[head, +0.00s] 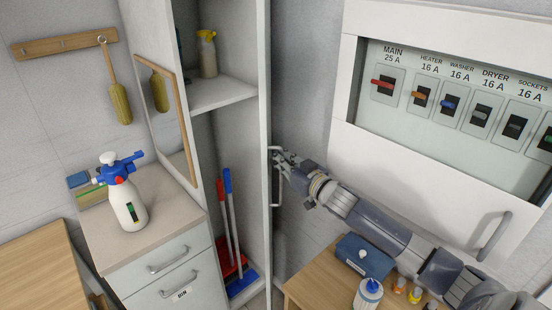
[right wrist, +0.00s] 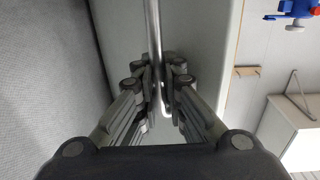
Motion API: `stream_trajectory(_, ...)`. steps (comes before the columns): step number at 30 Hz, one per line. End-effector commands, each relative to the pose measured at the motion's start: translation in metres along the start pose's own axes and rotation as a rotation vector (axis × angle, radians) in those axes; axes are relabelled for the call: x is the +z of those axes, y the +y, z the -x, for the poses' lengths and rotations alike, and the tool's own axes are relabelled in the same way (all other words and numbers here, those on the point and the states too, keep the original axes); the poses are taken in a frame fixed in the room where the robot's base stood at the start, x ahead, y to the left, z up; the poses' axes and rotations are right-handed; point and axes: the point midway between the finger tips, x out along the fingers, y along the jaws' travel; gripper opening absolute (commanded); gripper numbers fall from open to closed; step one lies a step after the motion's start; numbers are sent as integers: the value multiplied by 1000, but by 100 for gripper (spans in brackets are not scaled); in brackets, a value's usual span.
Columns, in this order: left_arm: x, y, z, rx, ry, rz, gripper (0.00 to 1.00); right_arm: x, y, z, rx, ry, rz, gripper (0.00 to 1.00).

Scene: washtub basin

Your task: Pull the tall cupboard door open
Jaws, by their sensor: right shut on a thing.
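The tall cupboard (head: 225,98) stands open in the middle of the head view, with its inside showing. Its door (head: 264,70) stands swung out toward me, seen nearly edge-on. A metal bar handle (head: 275,198) is on the door's right face. My right gripper (head: 280,160) is shut on the handle near its upper part. In the right wrist view the bar (right wrist: 154,35) runs between the fingers of the gripper (right wrist: 158,85), in front of the pale door panel (right wrist: 205,50). My left gripper is not in view.
Inside the cupboard are a yellow-topped bottle (head: 207,55) and red (head: 222,215) and blue (head: 231,205) long-handled tools. A spray bottle (head: 124,195) stands on the drawer unit (head: 160,240) at left. A low wooden table (head: 318,285) with a blue box (head: 364,257) is beneath my right arm.

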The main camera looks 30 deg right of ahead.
Motion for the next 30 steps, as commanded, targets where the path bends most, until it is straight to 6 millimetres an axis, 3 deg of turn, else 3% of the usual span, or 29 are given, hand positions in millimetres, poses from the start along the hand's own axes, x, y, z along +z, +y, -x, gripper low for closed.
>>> stream_trajectory(1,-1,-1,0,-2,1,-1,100,7,-3,1,-3,-11,-8,0)
stream_trajectory(7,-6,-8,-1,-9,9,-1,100,8,-3,1,-3,-13,-9,0)
stream_trajectory(8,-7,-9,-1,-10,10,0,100,8,-3,1,-3,-13,-9,14)
stream_trajectory(9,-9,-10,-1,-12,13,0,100,8,-3,1,-3,-13,-9,18)
stream_trajectory(22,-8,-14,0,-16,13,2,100,4,-1,5,-1,-7,-4,18)
stream_trajectory(30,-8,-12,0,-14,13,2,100,5,-2,36,-1,-8,-5,18)
